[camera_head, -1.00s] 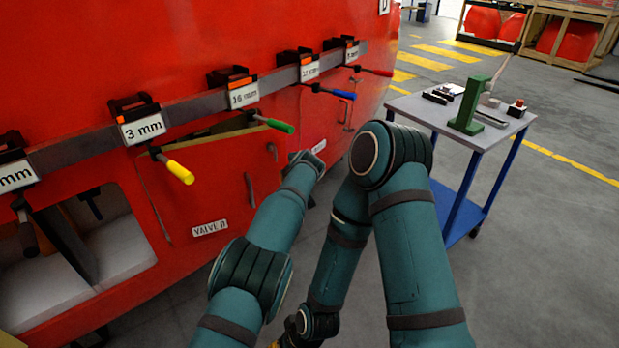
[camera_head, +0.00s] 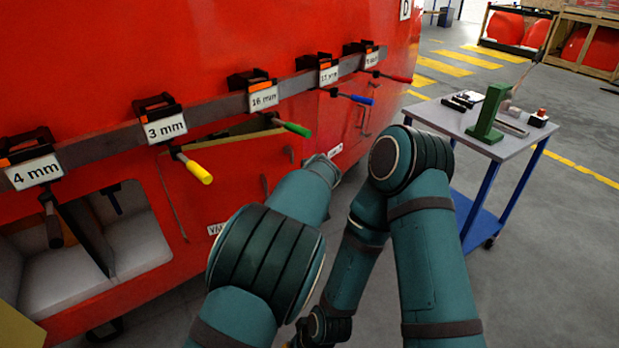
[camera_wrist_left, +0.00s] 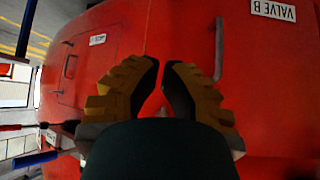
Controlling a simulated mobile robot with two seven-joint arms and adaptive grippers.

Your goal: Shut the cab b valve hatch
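The cab b valve hatch (camera_head: 225,178) is a red panel in the red cab's side. An olive strip shows along its top edge, which stands out from the cab, so it looks ajar. Its VALVE B label (camera_head: 215,229) is partly hidden by my left arm; the label also shows upside down in the left wrist view (camera_wrist_left: 273,10). My left gripper (camera_wrist_left: 162,63) has yellow-brown fingers with tips nearly together and nothing seen between them; it faces the red surface beside a grey handle (camera_wrist_left: 218,48). In the head view it is hidden behind my arm.
A clamp rail (camera_head: 210,106) with labelled clamps and coloured handles runs above the hatch; the yellow handle (camera_head: 199,172) and green handle (camera_head: 294,129) jut out near it. An open compartment (camera_head: 135,240) is at left. A tool trolley (camera_head: 440,117) stands at right on clear floor.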

